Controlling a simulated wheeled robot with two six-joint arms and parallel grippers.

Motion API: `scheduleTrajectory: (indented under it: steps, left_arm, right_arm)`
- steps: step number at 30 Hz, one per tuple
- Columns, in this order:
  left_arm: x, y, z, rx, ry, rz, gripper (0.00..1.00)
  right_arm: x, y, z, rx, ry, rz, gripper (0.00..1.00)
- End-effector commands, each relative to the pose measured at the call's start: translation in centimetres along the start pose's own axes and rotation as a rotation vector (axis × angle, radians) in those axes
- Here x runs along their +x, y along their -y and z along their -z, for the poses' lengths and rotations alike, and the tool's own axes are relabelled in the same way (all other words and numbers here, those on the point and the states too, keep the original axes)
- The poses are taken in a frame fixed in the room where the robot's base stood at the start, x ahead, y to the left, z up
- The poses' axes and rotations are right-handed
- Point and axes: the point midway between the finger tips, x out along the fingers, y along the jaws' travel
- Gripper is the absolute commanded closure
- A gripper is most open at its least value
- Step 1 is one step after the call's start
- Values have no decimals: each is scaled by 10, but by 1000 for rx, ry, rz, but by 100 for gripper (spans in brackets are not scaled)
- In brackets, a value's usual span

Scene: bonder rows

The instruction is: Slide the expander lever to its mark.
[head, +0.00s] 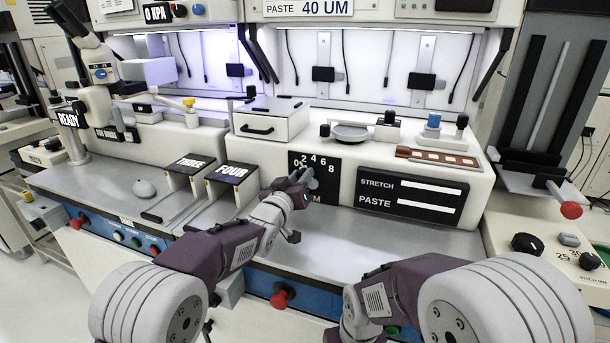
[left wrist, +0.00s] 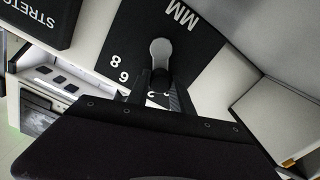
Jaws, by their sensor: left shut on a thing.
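A black plate (head: 318,165) marked 0, 2, 4, 6, 8 and MM is on the front of the white machine, and it fills the upper middle of the left wrist view (left wrist: 205,50). A lever with a rounded grey end (left wrist: 161,50) stands out from this plate. My left gripper (head: 300,190) is at the plate and shut on the lever; its dark fingers (left wrist: 160,88) close around the lever below the rounded end. The gripper hides part of the scale, so the lever's exact reading cannot be told. My right gripper is out of view.
A panel labelled STRETCH and PASTE (head: 412,195) with two white bars sits right of the plate. Blocks marked THREE (head: 190,165) and FOUR (head: 232,173) stand left. A red knob (head: 571,210) sticks out at far right.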

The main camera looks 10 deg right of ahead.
Motion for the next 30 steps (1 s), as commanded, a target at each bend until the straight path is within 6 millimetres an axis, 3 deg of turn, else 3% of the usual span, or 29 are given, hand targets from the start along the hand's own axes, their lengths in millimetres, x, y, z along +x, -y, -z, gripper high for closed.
scheduleTrajectory:
  steps: [12, 30]
  left_arm:
    - [0, 12, -5, -230, 4, 7, 100]
    - [0, 15, -8, -284, 6, 8, 100]
  right_arm:
    - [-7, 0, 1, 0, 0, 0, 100]
    - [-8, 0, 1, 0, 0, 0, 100]
